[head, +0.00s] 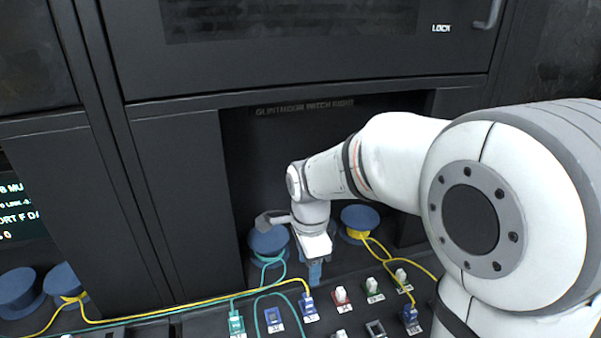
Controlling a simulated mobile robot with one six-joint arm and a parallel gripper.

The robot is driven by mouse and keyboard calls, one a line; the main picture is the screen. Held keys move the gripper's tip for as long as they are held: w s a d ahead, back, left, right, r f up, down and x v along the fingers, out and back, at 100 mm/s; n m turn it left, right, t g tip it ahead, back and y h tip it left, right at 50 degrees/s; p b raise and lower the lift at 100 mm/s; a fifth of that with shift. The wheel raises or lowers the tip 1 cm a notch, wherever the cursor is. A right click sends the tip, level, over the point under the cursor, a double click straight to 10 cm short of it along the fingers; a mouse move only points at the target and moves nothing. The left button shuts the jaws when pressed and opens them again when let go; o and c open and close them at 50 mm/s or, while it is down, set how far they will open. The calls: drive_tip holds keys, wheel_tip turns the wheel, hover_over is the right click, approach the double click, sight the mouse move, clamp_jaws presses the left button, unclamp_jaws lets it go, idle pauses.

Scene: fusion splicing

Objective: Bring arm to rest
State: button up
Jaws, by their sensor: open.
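My white arm reaches in from the right side of the head view and bends down into a dark recess in the cabinet. My gripper (314,268) points downward at the end of the arm, above the back of the connector panel. Blue finger parts show below the white wrist. The fingers are small here, and I see nothing held between them. The gripper is between two blue spools, the left spool (268,240) and the right spool (360,218).
Teal and yellow cables run from the spools to connectors, including a blue one (309,306) and a teal one (236,324). White, red and green connectors (342,296) stand close by. A dark cabinet wall (180,190) borders the recess. More blue spools (18,290) and a screen (22,210) are at left.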

drive_tip(key=s+d+r+n+t, duration=0.1)
drive_tip(key=s+d+r+n, duration=0.1)
drive_tip(key=s+d+n, duration=0.4)
drive_tip(key=s+d+r+n+t, duration=0.2)
drive_tip(key=s+d+r+n, duration=0.1)
drive_tip(key=s+d+n, duration=0.3)
drive_tip(key=s+n, duration=0.1)
drive_tip(key=n, duration=0.1)
drive_tip(key=shift+r+n, duration=0.35)
drive_tip(key=shift+n, duration=0.05)
